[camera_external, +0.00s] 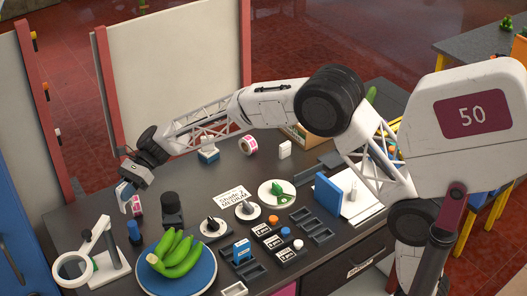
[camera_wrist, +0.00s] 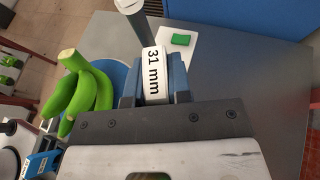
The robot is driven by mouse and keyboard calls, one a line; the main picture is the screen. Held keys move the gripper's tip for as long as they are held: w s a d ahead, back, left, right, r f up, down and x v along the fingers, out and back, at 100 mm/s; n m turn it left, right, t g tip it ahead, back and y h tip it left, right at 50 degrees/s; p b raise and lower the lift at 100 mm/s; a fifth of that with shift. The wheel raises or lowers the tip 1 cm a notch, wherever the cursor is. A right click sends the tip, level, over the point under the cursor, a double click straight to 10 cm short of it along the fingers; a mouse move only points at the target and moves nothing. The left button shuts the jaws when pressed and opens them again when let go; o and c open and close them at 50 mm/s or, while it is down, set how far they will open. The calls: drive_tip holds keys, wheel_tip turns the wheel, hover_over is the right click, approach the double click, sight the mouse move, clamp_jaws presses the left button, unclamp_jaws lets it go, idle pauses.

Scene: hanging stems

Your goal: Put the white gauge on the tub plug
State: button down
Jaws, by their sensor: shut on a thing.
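My gripper (camera_external: 128,190) is above the left end of the dark table in the external view. In the wrist view its blue fingers (camera_wrist: 154,78) are shut on a white gauge (camera_wrist: 153,66) marked "31 mm". Little of the gauge shows in the external view. I cannot tell for sure which thing is the tub plug. Dark-knobbed white discs (camera_external: 213,227) (camera_external: 247,209) and a white disc with a green piece (camera_external: 277,194) lie mid-table.
Green bananas (camera_external: 176,254) lie on a blue plate (camera_external: 203,277); they also show in the wrist view (camera_wrist: 85,95). A white ring stand (camera_external: 103,267) stands at the front left. A black-topped piece (camera_external: 172,210) and a blue piece (camera_external: 134,231) stand near my gripper.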

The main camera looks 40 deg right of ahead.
sight(132, 200)
drive_tip(key=shift+f, duration=0.5)
drive_tip(key=shift+f, duration=0.1)
drive_tip(key=shift+f, duration=2.4)
drive_tip(key=shift+f, duration=0.2)
drive_tip(key=c, duration=1.1)
unclamp_jaws()
drive_tip(key=shift+o, duration=0.2)
drive_tip(key=shift+r, duration=0.15)
drive_tip(key=shift+d+r, duration=0.1)
drive_tip(key=v, duration=1.1)
drive_tip(key=shift+d, duration=0.35)
drive_tip(key=shift+w+r, duration=0.1)
drive_tip(key=shift+w, duration=0.05)
